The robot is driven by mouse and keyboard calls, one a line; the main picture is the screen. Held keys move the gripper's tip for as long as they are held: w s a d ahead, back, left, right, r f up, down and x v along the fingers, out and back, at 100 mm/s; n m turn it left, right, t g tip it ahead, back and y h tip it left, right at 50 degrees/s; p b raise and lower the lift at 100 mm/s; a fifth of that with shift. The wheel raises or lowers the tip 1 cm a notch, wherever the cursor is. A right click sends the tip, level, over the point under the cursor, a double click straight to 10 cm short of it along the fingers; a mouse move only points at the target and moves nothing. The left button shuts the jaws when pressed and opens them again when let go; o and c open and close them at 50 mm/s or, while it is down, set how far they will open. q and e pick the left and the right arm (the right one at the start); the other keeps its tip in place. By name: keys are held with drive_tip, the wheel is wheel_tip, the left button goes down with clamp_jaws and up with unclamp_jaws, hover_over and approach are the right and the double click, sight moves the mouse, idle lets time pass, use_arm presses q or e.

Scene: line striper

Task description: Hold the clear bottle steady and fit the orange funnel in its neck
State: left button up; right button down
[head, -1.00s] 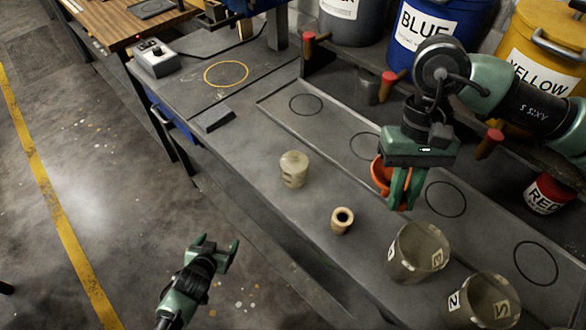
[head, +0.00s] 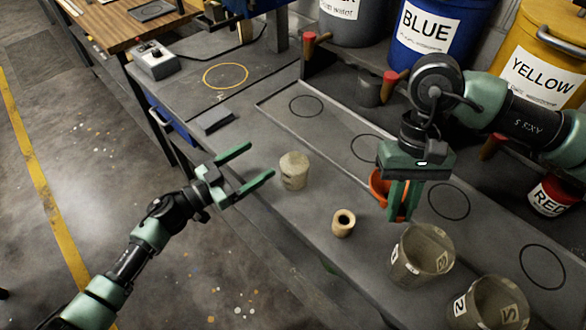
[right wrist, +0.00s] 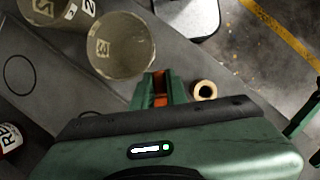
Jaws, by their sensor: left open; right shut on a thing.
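A pale, cloudy, short round vessel (head: 294,171), which looks like the clear bottle, stands upright on the grey bench; its neck is hard to make out. My left gripper (head: 262,164) is open and empty, just left of the vessel, its fingers pointing toward it and apart from it. My right gripper (head: 404,200) is shut on the orange funnel (head: 378,186), held above the bench to the right of the vessel. In the right wrist view only a strip of the funnel (right wrist: 160,84) shows between the fingers; the rest is hidden.
A small tan hollow cylinder (head: 343,223) stands between the vessel and the two numbered cups (head: 421,254). A raised shelf with blue (head: 437,34) and yellow (head: 545,60) buckets lies behind. Bench around the vessel is mostly clear; a dark block (head: 215,121) lies left.

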sight(283, 175)
use_arm(q)
drive_tip(key=s+f+m+g+h, duration=0.1)
drive_tip(key=g, duration=0.1)
drive_tip(key=s+f+m+g+h, duration=0.1)
drive_tip(key=g, duration=0.2)
drive_tip(key=shift+s+m, duration=0.35)
drive_tip(key=shift+m, duration=0.05)
use_arm(e)
drive_tip(key=shift+s+f, duration=0.1)
drive_tip(key=shift+f, duration=0.6)
use_arm(q)
drive_tip(key=shift+s+d+f+m+g+b, duration=0.35)
drive_tip(key=shift+d+f+g, duration=0.15)
drive_tip(key=shift+g, duration=0.3)
use_arm(e)
drive_tip(key=shift+f, duration=0.15)
use_arm(q)
drive_tip(key=x, duration=0.6)
drive_tip(key=shift+w+d, duration=0.15)
drive_tip(key=shift+d, duration=0.25)
use_arm(e)
drive_tip(key=shift+f, duration=0.35)
use_arm(q)
drive_tip(key=shift+x, duration=0.85)
drive_tip(key=c, duration=0.9)
